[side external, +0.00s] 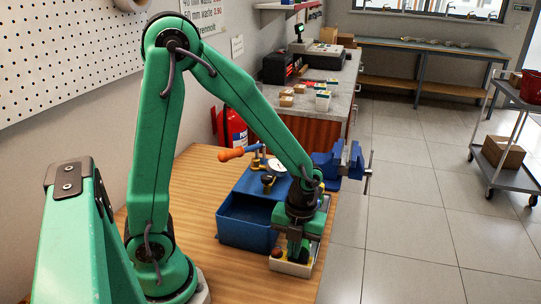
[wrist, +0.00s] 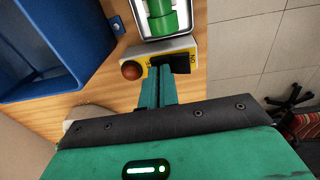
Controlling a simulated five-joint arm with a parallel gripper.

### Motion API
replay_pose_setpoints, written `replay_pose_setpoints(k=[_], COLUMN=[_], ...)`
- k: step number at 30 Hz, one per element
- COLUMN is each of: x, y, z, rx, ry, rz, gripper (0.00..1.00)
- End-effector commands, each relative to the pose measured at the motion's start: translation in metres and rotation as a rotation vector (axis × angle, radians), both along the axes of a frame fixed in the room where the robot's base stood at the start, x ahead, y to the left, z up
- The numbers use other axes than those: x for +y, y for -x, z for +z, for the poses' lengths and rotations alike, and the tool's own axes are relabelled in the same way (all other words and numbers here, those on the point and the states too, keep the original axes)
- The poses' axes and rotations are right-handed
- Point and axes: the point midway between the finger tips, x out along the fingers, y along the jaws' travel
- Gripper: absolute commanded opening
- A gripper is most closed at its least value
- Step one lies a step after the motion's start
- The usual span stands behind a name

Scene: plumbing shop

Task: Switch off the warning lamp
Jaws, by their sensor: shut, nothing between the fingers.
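A small switch box with a yellow top and pale sides stands on the wooden bench, low under my arm in the side view (side external: 292,268). In the wrist view the box (wrist: 185,52) carries a round dull red lamp (wrist: 132,70) at its left end. A black switch (wrist: 181,63) sits to the right, beside upside-down "ON" lettering. I cannot tell whether the lamp is lit. My gripper (wrist: 160,68) is shut and empty, its fingertips at the front edge of the box between lamp and switch. It points down over the box in the side view (side external: 296,255); contact is unclear.
A blue open bin (side external: 246,222) stands left of the box. A pale-rimmed tray with a green cylindrical thing (wrist: 160,15) lies just beyond it. A blue vise (side external: 340,160) and an orange-handled tool (side external: 232,154) are farther back. The bench's right edge is close.

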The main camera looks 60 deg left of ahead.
Motion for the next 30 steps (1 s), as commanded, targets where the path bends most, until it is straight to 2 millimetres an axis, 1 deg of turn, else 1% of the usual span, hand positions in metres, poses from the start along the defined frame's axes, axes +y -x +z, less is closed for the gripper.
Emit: replay_pose_setpoints(k=[1,13,24,30], x=[0.005,0.004,-0.005,-0.008], y=[0.006,0.005,-0.004,-0.005], z=[-0.01,-0.01,-0.007,-0.007], rx=[0.018,0.018,0.018,0.019], ry=[-0.002,-0.003,-0.005,-0.006], rz=[0.011,0.015,0.014,0.008], gripper=[0.0,0.0,0.0,0.0])
